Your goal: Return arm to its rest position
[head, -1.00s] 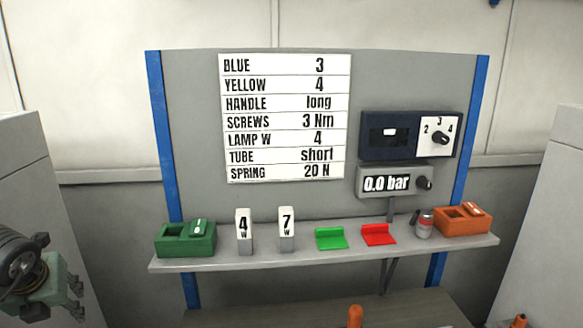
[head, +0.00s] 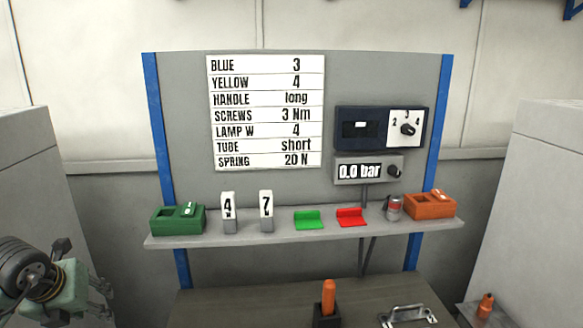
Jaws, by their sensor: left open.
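My left gripper (head: 103,296) shows at the lower left edge, in front of the grey block on that side. Its fingers are apart, with nothing seen between them. It is clear of the shelf (head: 270,237) and the things on it. My right arm and gripper are not in view.
The shelf holds a green box (head: 165,222), two number tags (head: 228,213), a green piece (head: 309,221), a red piece (head: 351,218), a can (head: 394,209) and an orange box (head: 420,209). Below, an orange handle (head: 328,297) stands in a dark holder beside a metal handle (head: 405,316) on the bench.

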